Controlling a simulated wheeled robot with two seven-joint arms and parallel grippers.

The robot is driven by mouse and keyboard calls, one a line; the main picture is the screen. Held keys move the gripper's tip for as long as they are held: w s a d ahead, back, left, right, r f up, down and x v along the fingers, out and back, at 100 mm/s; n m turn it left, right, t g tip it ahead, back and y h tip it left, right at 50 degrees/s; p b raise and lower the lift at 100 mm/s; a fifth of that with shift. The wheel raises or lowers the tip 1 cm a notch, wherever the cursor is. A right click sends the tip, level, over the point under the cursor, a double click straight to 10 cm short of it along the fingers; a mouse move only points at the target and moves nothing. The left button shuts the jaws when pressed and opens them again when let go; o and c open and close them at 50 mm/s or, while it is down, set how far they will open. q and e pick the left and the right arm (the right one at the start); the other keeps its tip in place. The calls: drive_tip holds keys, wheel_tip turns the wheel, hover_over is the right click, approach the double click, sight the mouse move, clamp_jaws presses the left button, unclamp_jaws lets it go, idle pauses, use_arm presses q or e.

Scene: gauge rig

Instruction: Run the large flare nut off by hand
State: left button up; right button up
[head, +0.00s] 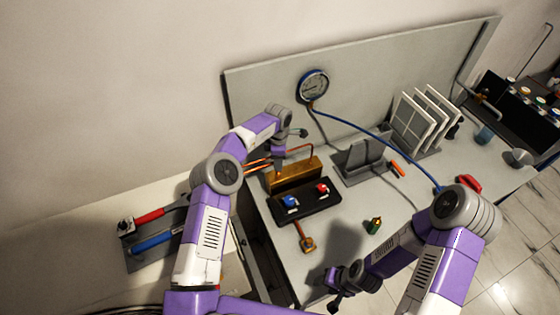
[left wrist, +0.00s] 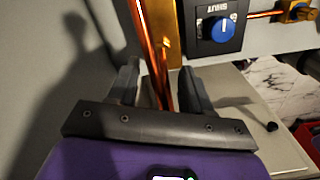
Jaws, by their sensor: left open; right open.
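The brass manifold block (head: 296,176) stands on the bench with copper tubes (head: 257,163) leaving its left end. My left gripper (head: 279,158) is at that end, largely hidden by its own wrist. In the left wrist view, my left gripper (left wrist: 160,88) is open, with copper tubes (left wrist: 150,50) running between its fingers. The brass edge (left wrist: 174,35) of the block is just beyond the fingertips. I cannot make out the large flare nut for certain in either view. My right gripper (head: 336,288) is open and empty, low over the front of the bench.
A black panel (head: 307,205) with a blue knob (head: 290,202) and a red knob (head: 321,188) sits in front of the block. A brass fitting (head: 307,243) is on a short copper pipe. A blue hose (head: 370,135) runs from the gauge (head: 313,86). Red and blue-handled tools lie left.

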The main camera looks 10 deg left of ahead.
sight(278, 174)
use_arm(q)
drive_tip(key=f, duration=0.5)
drive_tip(key=shift+s, duration=0.25)
drive_tip(key=shift+w+f, duration=0.1)
drive_tip(key=shift+f, duration=0.45)
drive_tip(key=shift+c, duration=0.2)
clamp_jaws()
